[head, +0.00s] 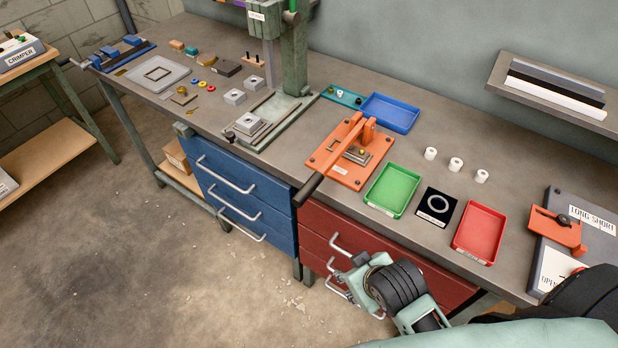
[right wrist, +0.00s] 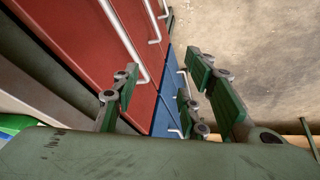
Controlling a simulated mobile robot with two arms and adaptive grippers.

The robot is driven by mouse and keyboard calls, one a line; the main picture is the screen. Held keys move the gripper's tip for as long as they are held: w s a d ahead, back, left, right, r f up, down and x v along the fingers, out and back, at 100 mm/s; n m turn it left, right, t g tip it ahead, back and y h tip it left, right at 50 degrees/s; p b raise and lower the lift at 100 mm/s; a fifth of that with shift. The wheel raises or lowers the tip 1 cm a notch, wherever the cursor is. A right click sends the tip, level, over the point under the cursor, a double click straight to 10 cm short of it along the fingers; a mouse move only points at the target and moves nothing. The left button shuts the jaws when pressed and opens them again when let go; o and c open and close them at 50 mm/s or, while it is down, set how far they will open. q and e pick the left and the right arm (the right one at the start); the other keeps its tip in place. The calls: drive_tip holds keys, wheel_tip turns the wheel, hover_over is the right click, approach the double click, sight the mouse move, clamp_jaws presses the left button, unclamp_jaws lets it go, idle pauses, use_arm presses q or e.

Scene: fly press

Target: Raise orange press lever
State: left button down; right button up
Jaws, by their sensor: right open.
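The orange press (head: 328,164) stands on the workbench near its front edge. Its orange lever (head: 340,152) slants down toward the front left and ends in a dark handle (head: 308,190) that reaches to the bench's front edge. My right gripper (head: 352,278) is in front of the red drawers, below and to the right of the handle and apart from it. In the right wrist view my right gripper (right wrist: 168,98) is open with nothing between its fingers. The lever does not show in that view. My left gripper is not in view.
Red drawers (head: 340,232) and blue drawers (head: 236,180) with protruding metal handles are under the bench. A green tray (head: 393,190), a red tray (head: 479,233) and a blue tray (head: 390,112) lie near the press. A tall green press (head: 294,55) stands to the left. The floor in front is clear.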

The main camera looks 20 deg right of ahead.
drive_tip(key=w+a+r+n+t, duration=0.1)
drive_tip(key=w+r+n+t, duration=0.25)
drive_tip(key=w+r, duration=0.5)
drive_tip(key=w+a+r+n+t, duration=0.1)
drive_tip(key=w+r+n+t, duration=0.3)
drive_tip(key=r, duration=0.8)
drive_tip(key=w+a+r+n+t, duration=0.1)
drive_tip(key=w+r+n+t, duration=0.1)
drive_tip(key=w+r+t, duration=0.65)
drive_tip(key=s+a+r+n+y, duration=0.3)
drive_tip(key=a+r+n+y, duration=0.85)
drive_tip(key=r+n, duration=0.3)
drive_tip(key=s+a+f+n+g+y, duration=0.1)
drive_tip(key=s+a+n+g+y, duration=0.4)
drive_tip(key=n+g, duration=0.55)
drive_tip(key=s+a+f+n+g+y, duration=0.1)
drive_tip(key=s+a+n+g+y, duration=0.25)
drive_tip(key=a+n+g, duration=0.7)
drive_tip(key=n+t+h+p, duration=0.1)
drive_tip(key=n+t+h, duration=0.1)
drive_tip(key=n+h, duration=1.4)
hover_over(308, 186)
drive_tip(key=s+d, duration=0.1)
wheel_tip(308, 186, down, 21)
drive_tip(key=m+h, duration=0.2)
drive_tip(key=p+x, duration=0.1)
drive_tip(key=x, duration=0.3)
drive_tip(key=shift+s+f+p, duration=0.1)
drive_tip(key=shift+f+p, duration=0.3)
drive_tip(key=shift+x, duration=0.75)
